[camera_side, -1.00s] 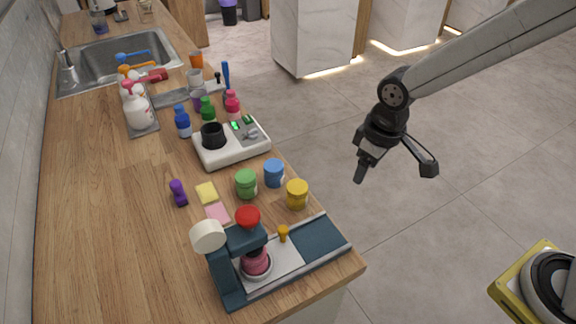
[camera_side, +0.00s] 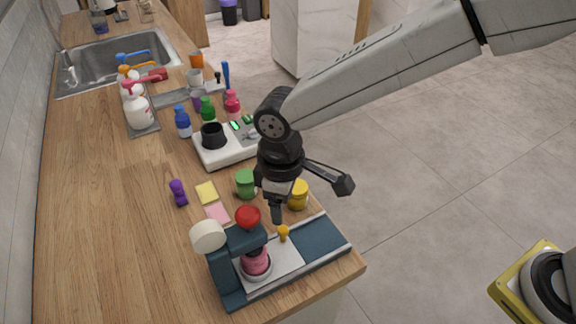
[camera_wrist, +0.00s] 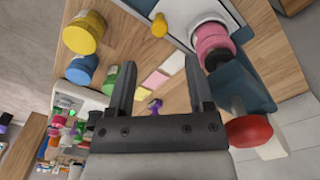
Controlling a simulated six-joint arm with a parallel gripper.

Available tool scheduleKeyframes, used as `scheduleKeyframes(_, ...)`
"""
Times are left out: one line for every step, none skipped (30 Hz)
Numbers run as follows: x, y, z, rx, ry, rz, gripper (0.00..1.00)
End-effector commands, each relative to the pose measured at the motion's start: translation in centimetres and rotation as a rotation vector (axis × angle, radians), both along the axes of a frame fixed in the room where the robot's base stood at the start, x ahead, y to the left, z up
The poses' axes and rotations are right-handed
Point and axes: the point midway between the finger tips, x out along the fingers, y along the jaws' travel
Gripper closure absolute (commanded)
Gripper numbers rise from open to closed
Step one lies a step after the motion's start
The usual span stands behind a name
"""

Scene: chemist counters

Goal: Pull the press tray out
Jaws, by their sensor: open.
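The press (camera_side: 222,268) is dark teal, with a red knob (camera_side: 248,216) and a cream wheel, at the front end of the counter. Its light grey tray (camera_side: 284,256) lies flat on the base, with a yellow knob (camera_side: 283,233) at its back edge. A pink round piece (camera_side: 256,262) sits on the tray's left part under the press head. My gripper (camera_side: 277,214) is open and empty, pointing down just above and behind the yellow knob. In the wrist view, the yellow knob (camera_wrist: 160,24) shows beyond the gap between the fingers (camera_wrist: 158,72).
Green (camera_side: 246,184) and yellow (camera_side: 298,194) jars stand close behind my gripper; the blue one shows in the wrist view (camera_wrist: 80,69). Yellow and pink pads lie left of them. A white device (camera_side: 225,152) stands farther back. The base right of the tray is bare.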

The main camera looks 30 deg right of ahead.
Motion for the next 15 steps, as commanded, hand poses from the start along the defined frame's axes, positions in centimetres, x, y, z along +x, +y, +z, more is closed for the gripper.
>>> scheduleKeyframes(0.0,0.0,-0.4,-0.001,0.001,-0.001,0.33)
scheduleKeyframes(0.0,-0.1,-0.6,-0.002,0.002,-0.001,0.33)
scheduleKeyframes(0.0,-0.1,-1.0,-0.003,0.003,-0.001,0.33)
scheduleKeyframes(0.0,-0.1,-1.3,-0.002,0.002,-0.001,0.33)
scheduleKeyframes(0.0,-0.1,-1.6,-0.002,0.002,-0.001,0.33)
scheduleKeyframes(0.0,-0.1,-2.1,-0.003,0.003,-0.001,0.33)
scheduleKeyframes(-0.1,-0.1,-2.4,-0.003,0.003,-0.001,0.33)
scheduleKeyframes(0.0,-0.1,-2.8,-0.002,0.002,-0.001,0.33)
scheduleKeyframes(0.0,-0.1,-3.3,-0.003,0.003,-0.002,0.33)
scheduleKeyframes(0.0,-0.1,-3.7,-0.003,0.003,-0.002,0.33)
scheduleKeyframes(0.0,-0.1,-4.1,-0.002,0.002,-0.002,0.33)
scheduleKeyframes(-0.1,-0.1,-4.6,-0.003,0.003,-0.002,0.33)
scheduleKeyframes(-0.1,-0.1,-5.0,-0.003,0.003,-0.002,0.33)
scheduleKeyframes(-0.1,-0.1,-5.3,-0.002,0.002,-0.002,0.33)
scheduleKeyframes(0.0,-0.1,-5.7,-0.002,0.002,-0.002,0.33)
